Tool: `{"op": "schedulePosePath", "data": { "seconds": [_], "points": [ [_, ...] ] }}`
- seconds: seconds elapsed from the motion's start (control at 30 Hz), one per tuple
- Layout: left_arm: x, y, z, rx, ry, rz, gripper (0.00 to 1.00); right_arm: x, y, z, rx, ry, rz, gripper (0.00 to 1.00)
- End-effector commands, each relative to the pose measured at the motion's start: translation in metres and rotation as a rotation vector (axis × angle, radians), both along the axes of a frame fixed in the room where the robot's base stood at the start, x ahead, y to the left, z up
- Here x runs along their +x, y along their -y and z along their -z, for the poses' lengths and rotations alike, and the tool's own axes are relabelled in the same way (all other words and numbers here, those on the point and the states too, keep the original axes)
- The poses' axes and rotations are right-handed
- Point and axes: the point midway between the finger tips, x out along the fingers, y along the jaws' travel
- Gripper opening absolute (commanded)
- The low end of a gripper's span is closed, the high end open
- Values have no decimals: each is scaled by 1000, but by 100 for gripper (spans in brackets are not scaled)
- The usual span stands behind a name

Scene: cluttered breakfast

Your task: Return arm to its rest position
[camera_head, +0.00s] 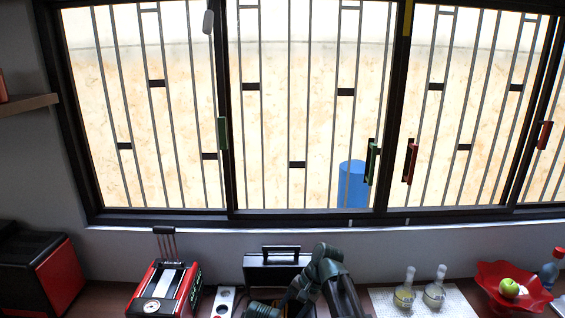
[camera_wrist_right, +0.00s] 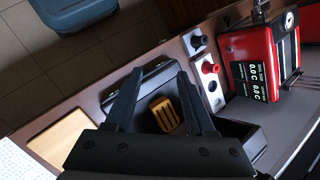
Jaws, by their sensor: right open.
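My right gripper (camera_wrist_right: 159,73) is open, its two dark fingers spread in the right wrist view. Between and beyond the fingers lies a yellow-orange slotted piece (camera_wrist_right: 165,113), inside or on a black appliance (camera_wrist_right: 238,131). The fingers do not appear to hold it; how far they are from it I cannot tell. In the head view my dark arm (camera_head: 328,270) is folded at the bottom centre, in front of a black case-like appliance with a handle (camera_head: 278,258). That arm hides part of it. My left gripper is in neither view.
A red appliance with a dial (camera_head: 150,305) stands left of the arm, with a white panel with knobs (camera_head: 224,302) beside it. Two glass bottles (camera_head: 404,294) stand on a mat to the right. A red bowl (camera_head: 488,271) with a green apple is farther right. The window is behind.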

Motion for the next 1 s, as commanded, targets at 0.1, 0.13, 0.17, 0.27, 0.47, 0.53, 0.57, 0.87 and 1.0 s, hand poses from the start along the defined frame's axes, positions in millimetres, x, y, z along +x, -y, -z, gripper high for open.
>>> {"op": "schedulePosePath", "data": {
  "seconds": [0.1, 0.13, 0.17, 0.27, 0.47, 0.53, 0.57, 0.87, 1.0],
  "points": [
    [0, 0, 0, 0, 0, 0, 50, -90, 3, 20, -198, 127, -318, 55],
    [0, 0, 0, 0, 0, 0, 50, -104, 7, 23, -240, 152, -390, 55],
    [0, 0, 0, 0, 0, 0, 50, -116, 11, 25, -280, 173, -459, 55],
    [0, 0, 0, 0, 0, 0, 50, -147, 24, 28, -390, 225, -651, 55],
    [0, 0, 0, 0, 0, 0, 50, -169, 40, 28, -496, 266, -843, 55],
    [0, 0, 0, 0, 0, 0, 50, -169, 41, 27, -507, 268, -858, 55],
    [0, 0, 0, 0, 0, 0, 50, -169, 42, 27, -508, 269, -860, 55],
    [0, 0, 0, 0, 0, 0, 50, -168, 41, 27, -507, 268, -857, 55],
    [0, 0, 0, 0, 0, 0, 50, -168, 41, 27, -505, 267, -856, 55]
  ]
}}
